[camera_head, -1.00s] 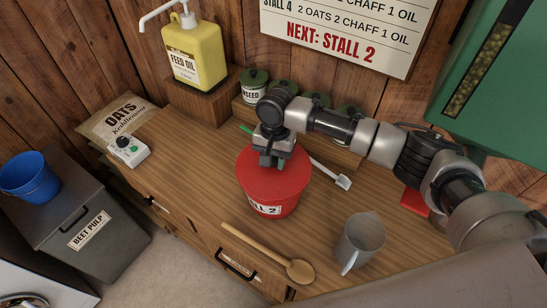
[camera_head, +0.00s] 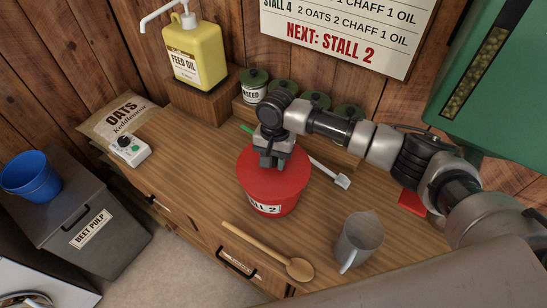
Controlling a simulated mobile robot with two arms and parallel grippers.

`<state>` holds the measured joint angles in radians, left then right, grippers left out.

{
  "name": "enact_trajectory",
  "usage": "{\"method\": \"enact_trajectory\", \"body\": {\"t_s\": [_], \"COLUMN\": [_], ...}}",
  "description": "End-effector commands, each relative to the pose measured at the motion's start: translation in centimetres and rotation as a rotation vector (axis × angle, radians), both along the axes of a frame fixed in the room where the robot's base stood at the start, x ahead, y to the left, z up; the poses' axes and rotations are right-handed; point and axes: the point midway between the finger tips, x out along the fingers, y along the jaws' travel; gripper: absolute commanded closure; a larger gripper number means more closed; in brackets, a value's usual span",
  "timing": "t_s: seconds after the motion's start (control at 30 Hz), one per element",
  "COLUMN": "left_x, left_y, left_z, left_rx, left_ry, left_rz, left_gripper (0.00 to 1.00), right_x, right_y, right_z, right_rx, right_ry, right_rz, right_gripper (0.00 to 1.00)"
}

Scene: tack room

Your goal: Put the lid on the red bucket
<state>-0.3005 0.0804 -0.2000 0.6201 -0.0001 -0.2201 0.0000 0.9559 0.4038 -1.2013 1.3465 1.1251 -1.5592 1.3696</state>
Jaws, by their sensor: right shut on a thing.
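The red bucket (camera_head: 265,208) stands upright on the wooden counter, with a white stall label on its front. The red lid (camera_head: 288,180) lies over the bucket's mouth and hides the inside. Lid and bucket are nearly the same red, so I cannot tell whether the rim is fully seated all round. My right gripper (camera_head: 270,161) is shut on the lid at its top, towards the back, with the arm reaching in from the right. The grasped part is hidden by the fingers. My left gripper is not in view.
A white-headed tool (camera_head: 342,181) is right of the bucket. Green-lidded tins (camera_head: 254,88) and a yellow oil bottle (camera_head: 195,55) stand behind. The counter's left part is mostly clear.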

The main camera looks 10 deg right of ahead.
Motion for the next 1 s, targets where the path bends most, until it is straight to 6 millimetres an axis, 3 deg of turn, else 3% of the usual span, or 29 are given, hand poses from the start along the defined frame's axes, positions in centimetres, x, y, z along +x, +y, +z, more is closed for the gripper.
{"method": "enact_trajectory", "body": {"t_s": [0.5,0.53,0.6,0.87,1.0], "left_x": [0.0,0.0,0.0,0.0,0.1], "left_y": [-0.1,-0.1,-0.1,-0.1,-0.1], "left_z": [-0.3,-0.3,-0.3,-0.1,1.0], "left_rx": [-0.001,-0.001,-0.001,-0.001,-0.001], "left_ry": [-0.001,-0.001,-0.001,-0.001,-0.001], "left_rz": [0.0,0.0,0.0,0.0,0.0], "left_gripper": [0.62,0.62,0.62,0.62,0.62], "right_x": [0.0,0.0,0.0,0.0,0.1], "right_y": [0.0,0.0,0.0,0.0,0.0], "right_z": [-1.1,-1.0,-1.0,-0.9,0.1], "right_rx": [0.0,0.0,0.0,0.0,0.0], "right_ry": [0.001,0.0,0.0,0.0,0.0], "right_rz": [-0.001,0.0,0.0,0.0,-0.001], "right_gripper": [0.9,0.62,0.55,0.55,0.55]}}
